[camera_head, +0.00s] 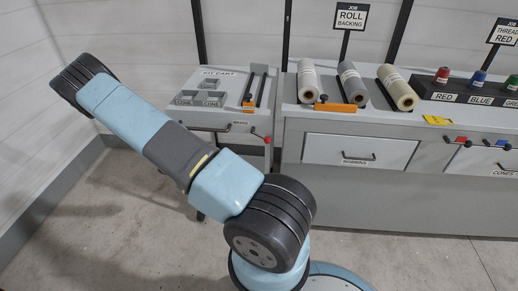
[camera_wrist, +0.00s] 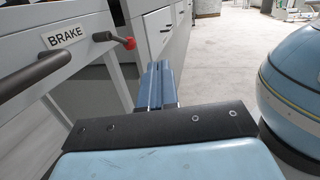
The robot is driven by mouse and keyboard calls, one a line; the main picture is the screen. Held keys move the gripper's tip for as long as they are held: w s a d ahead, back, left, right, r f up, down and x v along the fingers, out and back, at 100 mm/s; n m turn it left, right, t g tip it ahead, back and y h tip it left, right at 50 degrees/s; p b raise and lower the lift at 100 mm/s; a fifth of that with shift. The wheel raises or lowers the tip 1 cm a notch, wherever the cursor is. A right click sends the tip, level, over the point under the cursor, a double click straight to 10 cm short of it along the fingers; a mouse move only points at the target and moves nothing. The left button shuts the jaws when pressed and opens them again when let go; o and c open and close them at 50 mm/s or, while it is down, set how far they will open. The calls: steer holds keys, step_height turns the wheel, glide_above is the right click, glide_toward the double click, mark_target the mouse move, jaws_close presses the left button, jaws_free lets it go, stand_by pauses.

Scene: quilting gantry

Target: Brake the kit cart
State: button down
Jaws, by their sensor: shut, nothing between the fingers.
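The grey kit cart (camera_head: 222,142) stands left of the bench. Its brake lever has a red knob (camera_head: 267,139) and sits at the right end of its front, beside a BRAKE label (camera_head: 240,122). In the wrist view the lever's red knob (camera_wrist: 129,43) sticks out just right of the label (camera_wrist: 62,32). My gripper (camera_wrist: 162,68) is shut and empty, to the right of the knob and apart from it. In the head view my gripper is not visible.
The cart's dark push handle (camera_wrist: 35,75) juts out close at the left of the wrist view. The bench (camera_head: 360,200) with a drawer (camera_head: 358,150) and fabric rolls (camera_head: 398,88) stands right of the cart. Concrete floor (camera_head: 100,235) is clear at the left.

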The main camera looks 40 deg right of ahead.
steer(key=d+f+n+t+h, duration=0.4)
steer(key=f+n+h, duration=0.3)
steer(key=f, duration=0.3)
steer(key=shift+s+d+f+n+h, duration=0.25)
steer(key=shift+s+f+n+h, duration=0.2)
steer(key=shift+h, duration=0.25)
steer(key=x, duration=1.4)
steer(key=shift+r+t+h, duration=0.15)
steer(key=shift+t+h, duration=0.15)
